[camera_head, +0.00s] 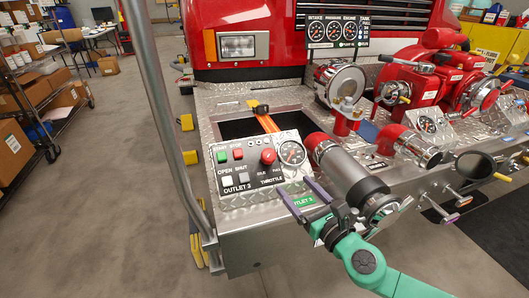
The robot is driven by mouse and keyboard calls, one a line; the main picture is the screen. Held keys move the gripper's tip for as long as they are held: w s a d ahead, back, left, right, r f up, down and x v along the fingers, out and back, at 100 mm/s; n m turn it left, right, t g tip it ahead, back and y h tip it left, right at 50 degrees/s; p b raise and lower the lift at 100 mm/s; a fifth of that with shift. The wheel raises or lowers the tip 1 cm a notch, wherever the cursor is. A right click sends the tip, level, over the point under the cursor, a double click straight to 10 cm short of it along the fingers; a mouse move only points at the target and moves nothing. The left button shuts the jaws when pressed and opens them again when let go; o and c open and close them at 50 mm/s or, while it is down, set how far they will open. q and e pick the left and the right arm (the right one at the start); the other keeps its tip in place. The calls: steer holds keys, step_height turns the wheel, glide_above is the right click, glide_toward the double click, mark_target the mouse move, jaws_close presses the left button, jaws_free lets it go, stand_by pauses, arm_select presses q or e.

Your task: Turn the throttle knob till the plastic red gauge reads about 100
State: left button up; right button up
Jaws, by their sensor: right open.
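The red throttle knob (268,156) is on the sloped control panel (235,163), above the label THROTTLE. I cannot tell which gauge is the plastic red one. My right gripper (295,187) is open, with dark fingers pointing up and left in front of the panel's lower right corner, below the knob and gauge. It appears apart from the knob. Nothing shows between its fingers. My left gripper is not in view.
A thick grey and red outlet pipe (345,172) is right of the panel, close to my right gripper. A display (337,30) shows INTAKE, PRESSURE and ENGINE dials. A metal pole (162,90) crosses at left.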

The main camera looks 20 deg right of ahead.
mark_target(272, 160)
steer(key=p+x, duration=0.2)
steer(key=x, duration=1.1)
steer(key=shift+w, duration=0.1)
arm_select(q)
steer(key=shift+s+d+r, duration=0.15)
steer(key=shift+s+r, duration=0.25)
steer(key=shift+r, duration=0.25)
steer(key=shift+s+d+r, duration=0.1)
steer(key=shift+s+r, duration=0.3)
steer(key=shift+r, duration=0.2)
arm_select(e)
steer(key=shift+r, duration=0.1)
jaws_close()
